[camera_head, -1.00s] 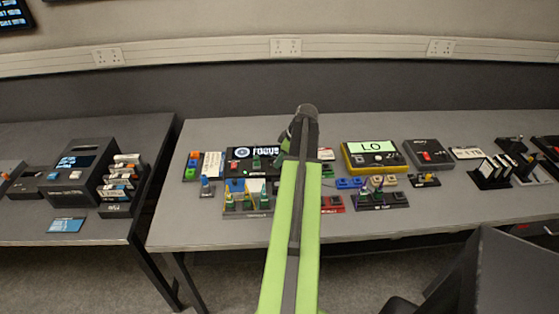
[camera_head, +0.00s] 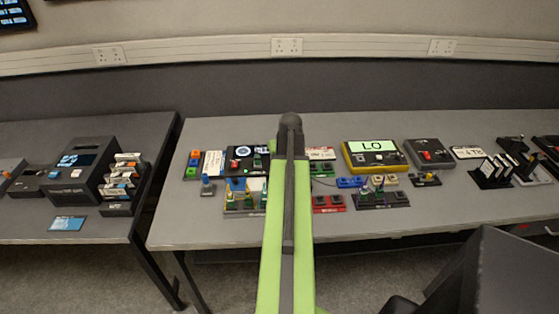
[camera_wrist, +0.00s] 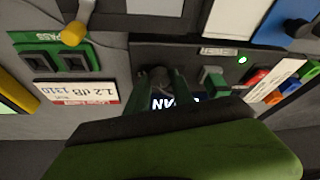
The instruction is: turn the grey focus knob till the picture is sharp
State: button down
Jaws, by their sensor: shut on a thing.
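The dark focus unit (camera_head: 231,165) stands on the right-hand table, left of my arm. Its screen (camera_head: 243,152) shows a pale ring on blue; my arm covers its right part. In the head view my arm hides the knob and fingers.
A green button (camera_wrist: 213,80) and a red button (camera_wrist: 256,78) sit close to the knob in the wrist view.

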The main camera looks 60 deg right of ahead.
jog(key=shift+s+m, duration=0.15)
jog(key=shift+m, duration=0.45)
jog(key=shift+h, duration=0.3)
jog(key=c, duration=1.1)
grip_release()
jog(key=shift+r, duration=0.1)
jog(key=p+v, duration=1)
jog(key=v, duration=0.1)
jog(key=p+v, duration=0.6)
jog(key=shift+w+r, duration=0.15)
jog(key=shift+w, duration=0.15)
